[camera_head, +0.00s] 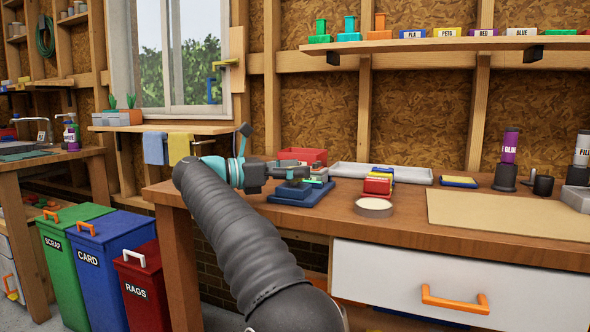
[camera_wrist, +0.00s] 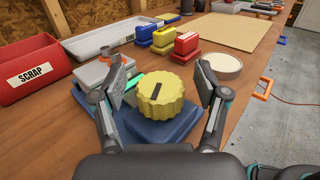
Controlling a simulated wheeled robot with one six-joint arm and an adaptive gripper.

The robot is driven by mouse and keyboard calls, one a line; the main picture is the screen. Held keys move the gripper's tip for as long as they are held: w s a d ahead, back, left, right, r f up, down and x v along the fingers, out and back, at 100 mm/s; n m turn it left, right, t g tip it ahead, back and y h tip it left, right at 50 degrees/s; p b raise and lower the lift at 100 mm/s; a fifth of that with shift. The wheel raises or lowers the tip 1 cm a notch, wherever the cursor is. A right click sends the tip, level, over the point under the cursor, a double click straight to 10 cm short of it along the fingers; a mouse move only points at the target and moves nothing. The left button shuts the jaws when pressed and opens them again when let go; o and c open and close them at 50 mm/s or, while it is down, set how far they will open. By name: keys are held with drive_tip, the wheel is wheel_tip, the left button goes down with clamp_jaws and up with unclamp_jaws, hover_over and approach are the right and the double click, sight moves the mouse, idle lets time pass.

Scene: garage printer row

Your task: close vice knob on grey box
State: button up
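A yellow ridged knob (camera_wrist: 161,99) with a dark slot mark faces the camera in the wrist view. It belongs to a vice with a blue base (camera_wrist: 178,133), which also shows on the bench in the head view (camera_head: 299,194). A light grey box (camera_wrist: 90,74) shows behind the left finger, partly hidden, and a bit of green lies behind the knob. My gripper (camera_wrist: 160,84) is open, one finger on each side of the knob, with visible gaps. In the head view my gripper (camera_head: 283,174) is at the vice and hides much of it.
A red SCRAP bin (camera_wrist: 35,68) stands left of the vice. A long pale tray (camera_wrist: 108,36) lies behind. A tan board (camera_head: 508,215) lies flat on the bench farther right.

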drive_tip(key=shift+v, duration=3.75)
